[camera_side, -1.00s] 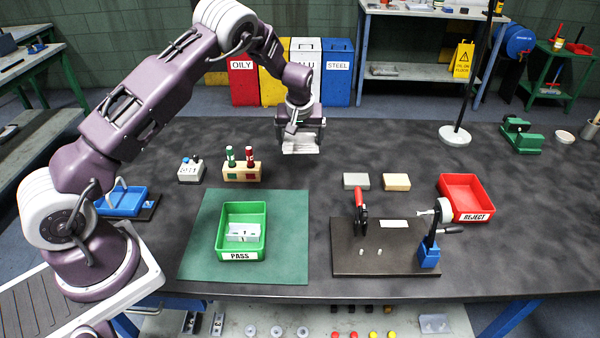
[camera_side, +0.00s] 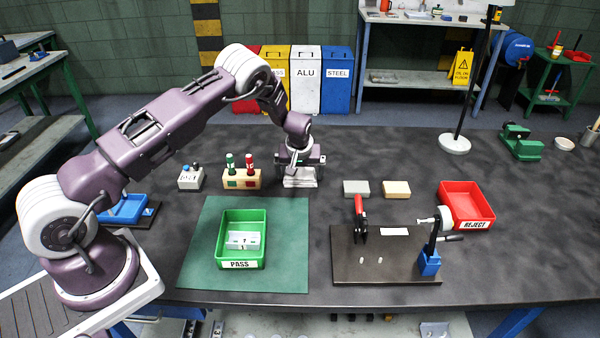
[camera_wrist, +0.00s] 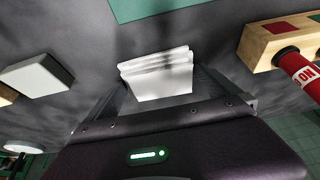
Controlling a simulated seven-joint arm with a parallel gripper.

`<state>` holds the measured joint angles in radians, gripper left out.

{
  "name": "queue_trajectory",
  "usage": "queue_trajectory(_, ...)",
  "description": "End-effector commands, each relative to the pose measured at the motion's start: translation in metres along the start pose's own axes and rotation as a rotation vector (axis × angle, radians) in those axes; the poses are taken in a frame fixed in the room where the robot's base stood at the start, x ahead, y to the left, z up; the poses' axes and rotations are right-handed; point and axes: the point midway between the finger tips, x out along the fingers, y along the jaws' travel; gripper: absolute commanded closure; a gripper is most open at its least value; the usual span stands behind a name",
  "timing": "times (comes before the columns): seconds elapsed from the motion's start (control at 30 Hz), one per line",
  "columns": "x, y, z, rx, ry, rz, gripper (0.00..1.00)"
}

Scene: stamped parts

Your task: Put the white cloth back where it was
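The white cloth (camera_side: 299,180) is a folded stack of several layers. In the side view it is low at the table, right of the wooden block with the green and red markers. In the wrist view the cloth (camera_wrist: 156,75) lies between my two fingers, which meet its edges. My gripper (camera_side: 300,172) points down and is shut on the cloth. It also shows in the wrist view (camera_wrist: 158,88). I cannot tell whether the cloth's underside touches the dark table (camera_side: 340,150).
The marker block (camera_side: 240,180) stands close on the left. A grey block (camera_side: 356,188) and a tan block (camera_side: 397,188) lie to the right. In front are the green mat (camera_side: 190,270) with the PASS tray (camera_side: 240,264) and the dark fixture board (camera_side: 345,265).

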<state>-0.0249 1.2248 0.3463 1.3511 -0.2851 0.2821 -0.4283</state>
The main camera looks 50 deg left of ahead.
Motion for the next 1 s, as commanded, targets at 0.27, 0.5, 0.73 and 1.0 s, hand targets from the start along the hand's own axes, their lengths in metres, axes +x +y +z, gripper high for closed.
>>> queue_trajectory(0.27,-0.013,0.000,-0.002,0.000,0.000,0.001,0.00)
queue_trajectory(0.5,-0.070,0.001,-0.002,-0.001,0.002,0.003,0.00)
queue_trajectory(0.73,-0.115,0.000,-0.001,0.001,0.000,0.001,0.00)
queue_trajectory(1.0,-0.129,0.001,-0.001,0.001,-0.003,0.006,0.00)
